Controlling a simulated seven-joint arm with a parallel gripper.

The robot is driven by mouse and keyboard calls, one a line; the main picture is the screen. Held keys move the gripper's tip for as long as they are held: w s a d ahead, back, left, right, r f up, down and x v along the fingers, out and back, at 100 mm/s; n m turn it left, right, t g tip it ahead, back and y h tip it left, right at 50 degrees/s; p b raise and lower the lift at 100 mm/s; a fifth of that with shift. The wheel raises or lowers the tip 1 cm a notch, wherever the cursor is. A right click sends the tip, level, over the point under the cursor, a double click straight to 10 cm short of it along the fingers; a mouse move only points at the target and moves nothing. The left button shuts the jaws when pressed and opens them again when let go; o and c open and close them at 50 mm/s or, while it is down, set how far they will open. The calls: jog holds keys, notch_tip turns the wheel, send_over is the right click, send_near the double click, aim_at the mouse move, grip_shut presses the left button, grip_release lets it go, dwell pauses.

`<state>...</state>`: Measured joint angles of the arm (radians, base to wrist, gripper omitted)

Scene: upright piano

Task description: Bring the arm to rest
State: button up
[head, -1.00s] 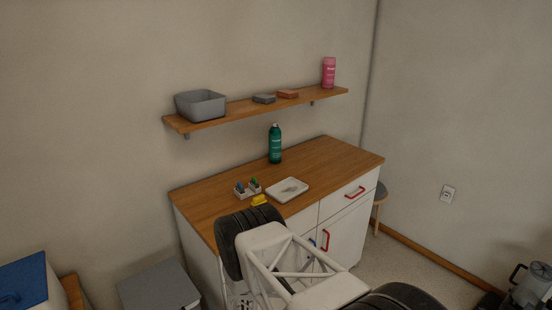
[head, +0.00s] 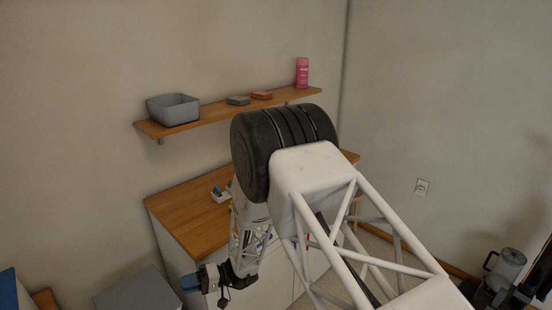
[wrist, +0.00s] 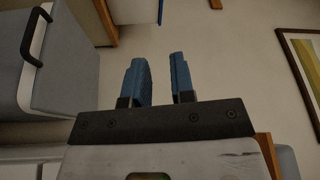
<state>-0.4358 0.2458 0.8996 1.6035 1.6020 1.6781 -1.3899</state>
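My gripper (head: 190,283) is low in the head view, left of the white cabinet's front and beside a grey box. In the wrist view its two blue fingers (wrist: 160,82) stand apart with nothing between them. My white lattice arm with a black joint rises in front of the cabinet and hides much of its wooden top (head: 185,206).
A grey box (head: 135,290) stands beside the cabinet. A wall shelf (head: 215,112) holds a grey bin (head: 173,109), two small blocks and a pink bottle (head: 302,72). A small holder (head: 221,195) shows on the cabinet top. A grey pitcher-like object (head: 506,270) is at lower right.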

jog(key=s+d+r+m+t+h, duration=0.1)
jog(key=s+d+r+h, duration=0.3)
jog(key=d+r, duration=0.65)
jog(key=s+d+r+m+t+h, duration=0.1)
jog(key=s+d+r+h, duration=0.25)
jog(key=d+r, duration=0.65)
jog(key=s+d+r+m+t+h, duration=0.3)
jog(key=s+d, duration=0.6)
jog(key=d, duration=0.3)
jog(key=s+d+r+m+t+h, duration=0.2)
jog(key=s+d+r+t+h, duration=0.4)
jog(key=s+d+r, duration=0.3)
jog(key=d+h, duration=0.1)
jog(key=d, duration=0.3)
jog(key=shift+s+r+m, duration=0.15)
jog(key=shift+r+m, duration=0.15)
jog(key=shift+m, duration=0.1)
